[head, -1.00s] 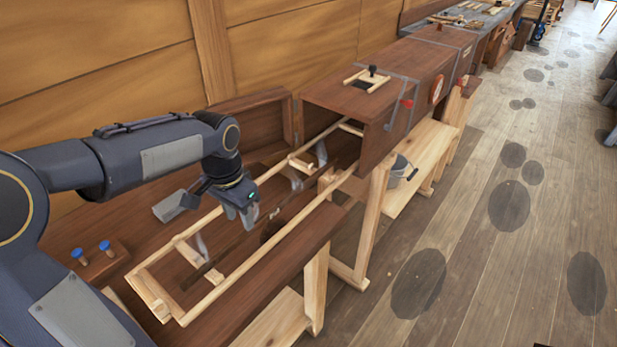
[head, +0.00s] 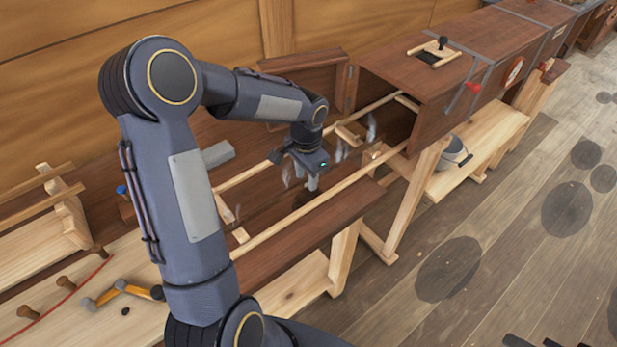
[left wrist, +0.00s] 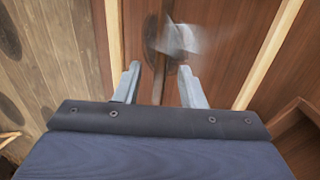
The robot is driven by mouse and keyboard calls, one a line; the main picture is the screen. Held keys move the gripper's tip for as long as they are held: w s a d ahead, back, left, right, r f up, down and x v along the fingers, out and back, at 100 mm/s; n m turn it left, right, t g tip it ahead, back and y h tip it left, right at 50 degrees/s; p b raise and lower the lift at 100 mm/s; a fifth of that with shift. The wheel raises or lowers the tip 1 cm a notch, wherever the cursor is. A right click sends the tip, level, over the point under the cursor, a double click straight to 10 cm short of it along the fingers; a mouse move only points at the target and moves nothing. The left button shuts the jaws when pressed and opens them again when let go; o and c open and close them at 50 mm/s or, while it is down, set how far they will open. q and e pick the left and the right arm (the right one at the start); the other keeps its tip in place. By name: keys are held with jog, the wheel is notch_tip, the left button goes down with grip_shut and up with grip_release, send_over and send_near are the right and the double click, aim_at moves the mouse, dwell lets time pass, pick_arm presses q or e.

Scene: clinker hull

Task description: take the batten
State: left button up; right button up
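My left gripper (head: 309,183) points down between the two pale rails of a wooden rack (head: 300,215). In the left wrist view its two fingers (left wrist: 160,84) stand apart, with dark reddish-brown wood below and a thin dark line running between them. I cannot tell whether this line is the batten or a gap between boards. No batten shows clearly in the head view now; my gripper and arm cover part of the rack. My right gripper is not in view.
The rack runs into the open end of a brown wooden box (head: 430,85). Pale wisps (head: 371,128) hang over the rack and one blurs the left wrist view (left wrist: 180,38). A grey bucket (head: 449,153) sits at right. A grey block (head: 217,154) lies behind the rack.

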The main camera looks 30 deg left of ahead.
pick_arm(q)
jog(key=shift+f, duration=0.1)
jog(key=shift+c, duration=0.3)
jog(key=c, duration=0.7)
grip_shut()
